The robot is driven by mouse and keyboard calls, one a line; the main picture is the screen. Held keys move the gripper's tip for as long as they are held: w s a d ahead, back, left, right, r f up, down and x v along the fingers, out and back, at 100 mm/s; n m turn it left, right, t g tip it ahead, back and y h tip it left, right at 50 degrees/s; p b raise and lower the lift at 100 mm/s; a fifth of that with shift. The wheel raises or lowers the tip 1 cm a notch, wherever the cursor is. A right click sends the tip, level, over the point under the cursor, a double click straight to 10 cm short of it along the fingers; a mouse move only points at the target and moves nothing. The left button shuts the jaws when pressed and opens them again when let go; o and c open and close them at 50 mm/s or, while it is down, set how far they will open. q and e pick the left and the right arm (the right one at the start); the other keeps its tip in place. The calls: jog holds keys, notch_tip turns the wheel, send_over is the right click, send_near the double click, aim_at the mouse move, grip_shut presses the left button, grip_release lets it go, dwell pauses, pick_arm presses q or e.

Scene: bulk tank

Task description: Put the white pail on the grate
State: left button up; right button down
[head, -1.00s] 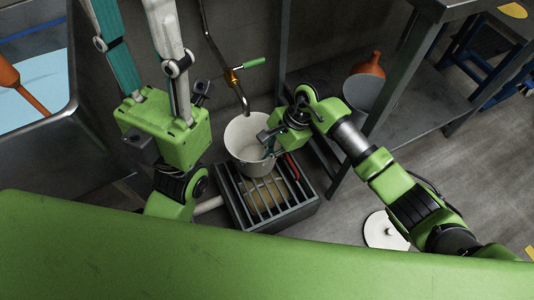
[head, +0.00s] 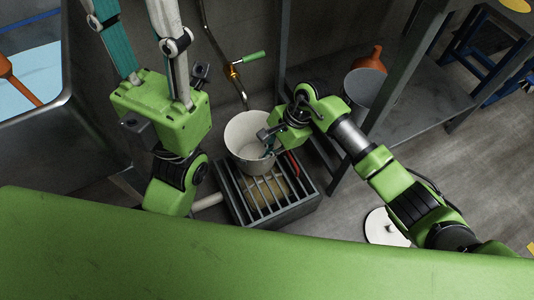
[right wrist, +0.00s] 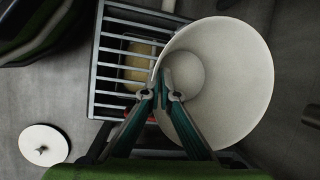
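The white pail (head: 247,136) is upright at the far end of the dark metal grate (head: 290,208), below the spout. In the right wrist view the pail (right wrist: 235,80) covers one end of the grate (right wrist: 109,72). I cannot tell whether its base touches the bars. My right gripper (head: 268,146) is at the pail's right rim. In the right wrist view its fingertips (right wrist: 162,78) are close together, one on each side of the pail's wall. My left gripper (head: 135,30) is raised at the left and empty as far as shown. Its fingers look spread; the tips are cut off.
A pipe with a green-handled valve (head: 246,60) hangs behind the pail. A steel table (head: 425,105) on the right holds a grey bucket (head: 363,88) and an orange vessel (head: 374,60). A white disc (head: 385,227) lies on the floor. A steel tank (head: 35,130) is at left.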

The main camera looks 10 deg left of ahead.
jog(key=c, duration=2.8)
grip_release()
jog(key=shift+f, duration=0.15)
jog(key=o, duration=0.6)
jog(key=v, duration=0.7)
jog(key=shift+d+r, duration=0.1)
jog(key=shift+r, duration=0.15)
